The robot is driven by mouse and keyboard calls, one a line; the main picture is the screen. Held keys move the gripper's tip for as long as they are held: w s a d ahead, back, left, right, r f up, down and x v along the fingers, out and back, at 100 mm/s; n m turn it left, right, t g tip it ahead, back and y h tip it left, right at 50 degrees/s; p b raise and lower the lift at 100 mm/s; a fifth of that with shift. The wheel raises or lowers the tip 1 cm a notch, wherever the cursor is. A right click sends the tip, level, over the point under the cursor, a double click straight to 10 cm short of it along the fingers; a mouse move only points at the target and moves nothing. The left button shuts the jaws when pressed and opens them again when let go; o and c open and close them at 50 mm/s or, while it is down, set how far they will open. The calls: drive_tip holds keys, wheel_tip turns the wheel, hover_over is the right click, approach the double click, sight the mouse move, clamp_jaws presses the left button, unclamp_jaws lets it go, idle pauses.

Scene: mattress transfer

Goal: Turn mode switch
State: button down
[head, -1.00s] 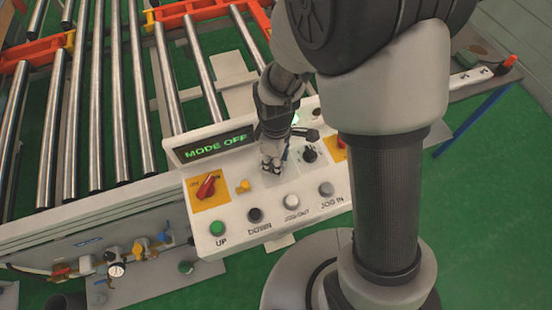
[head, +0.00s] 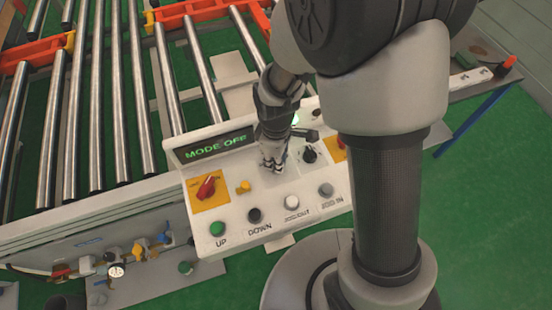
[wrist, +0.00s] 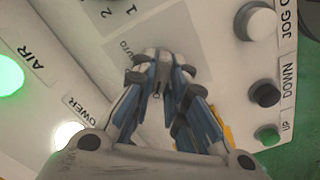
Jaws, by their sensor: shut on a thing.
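The control panel (head: 236,205) is white, with a green-lit display (head: 218,146) that reads MODE OFF. My gripper (head: 272,163) points down at the middle of the panel, between the yellow button and a black knob. In the wrist view its fingertips (wrist: 153,66) are closed together over a grey label plate (wrist: 185,38) marked AUTO. The mode switch is hidden between and under the fingers, so its turn angle cannot be seen.
A front row holds the green UP button (head: 217,228), DOWN and JOG buttons. Metal rollers (head: 118,100) lie behind.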

drive_tip(key=m, duration=0.4)
drive_tip(key=shift+w+m, duration=0.1)
drive_tip(key=shift+m, duration=0.2)
drive_tip(key=shift+d+m+p, duration=0.1)
drive_tip(key=shift+m+p, duration=0.3)
drive_tip(key=shift+m, duration=2.2)
drive_tip(key=c, duration=1.6)
unclamp_jaws()
drive_tip(key=shift+r, duration=0.1)
wheel_tip(320, 180, up, 12)
